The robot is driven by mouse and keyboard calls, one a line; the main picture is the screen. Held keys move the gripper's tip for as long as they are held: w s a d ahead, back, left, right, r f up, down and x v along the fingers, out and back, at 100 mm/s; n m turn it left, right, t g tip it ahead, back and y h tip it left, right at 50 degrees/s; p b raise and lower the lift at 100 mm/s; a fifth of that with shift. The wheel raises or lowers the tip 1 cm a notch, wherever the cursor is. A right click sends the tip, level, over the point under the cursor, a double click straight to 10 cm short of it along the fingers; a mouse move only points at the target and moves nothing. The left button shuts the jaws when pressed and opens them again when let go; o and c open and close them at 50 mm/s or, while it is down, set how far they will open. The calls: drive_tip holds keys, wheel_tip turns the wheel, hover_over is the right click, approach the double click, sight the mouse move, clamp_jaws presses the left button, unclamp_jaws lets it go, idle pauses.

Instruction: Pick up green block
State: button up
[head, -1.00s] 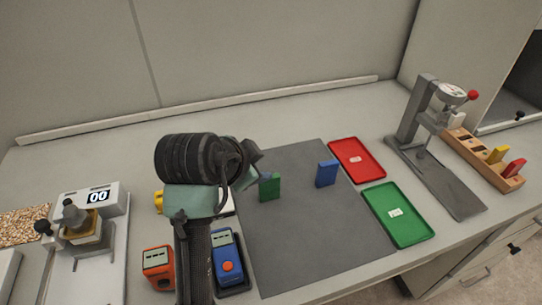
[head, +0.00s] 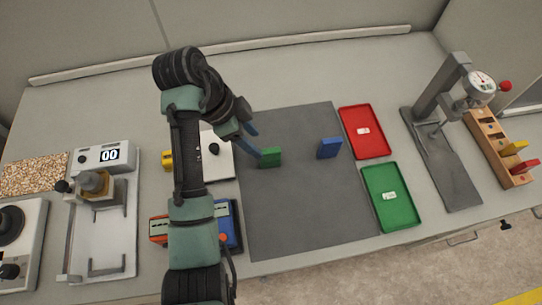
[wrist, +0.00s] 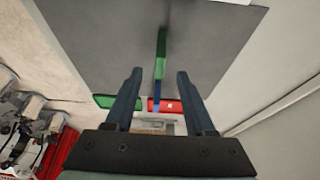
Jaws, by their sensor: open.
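The green block (head: 270,157) stands upright on the grey mat (head: 300,205), near its left side. My gripper (head: 252,142) is just left of the block in the head view, its blue fingers reaching toward it. In the wrist view the green block (wrist: 160,50) shows edge-on, ahead of and between the two open fingertips (wrist: 159,73). The fingers appear empty. A blue block (head: 329,148) stands on the mat to the right of the green one. It shows behind the green block in the wrist view (wrist: 157,88).
A red tray (head: 343,112) and a green tray (head: 367,203) lie at the mat's right edge. Further right are a dial gauge stand (head: 440,150) and a wooden holder (head: 487,130). Orange and blue devices sit under my arm at left. The mat's front is clear.

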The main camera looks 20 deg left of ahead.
sight(267, 151)
drive_tip(key=x, duration=0.2)
drive_tip(key=shift+w+d+f+p, duration=0.15)
drive_tip(key=shift+w+f+p, duration=0.15)
drive_tip(key=shift+f, duration=0.05)
drive_tip(key=shift+d+f, duration=0.15)
drive_tip(key=shift+f, duration=0.2)
drive_tip(key=p+x, duration=0.1)
drive_tip(key=x, duration=0.4)
drive_tip(key=shift+d+p, duration=0.15)
drive_tip(key=shift+p, duration=0.15)
clamp_jaws()
drive_tip(key=shift+r, duration=0.1)
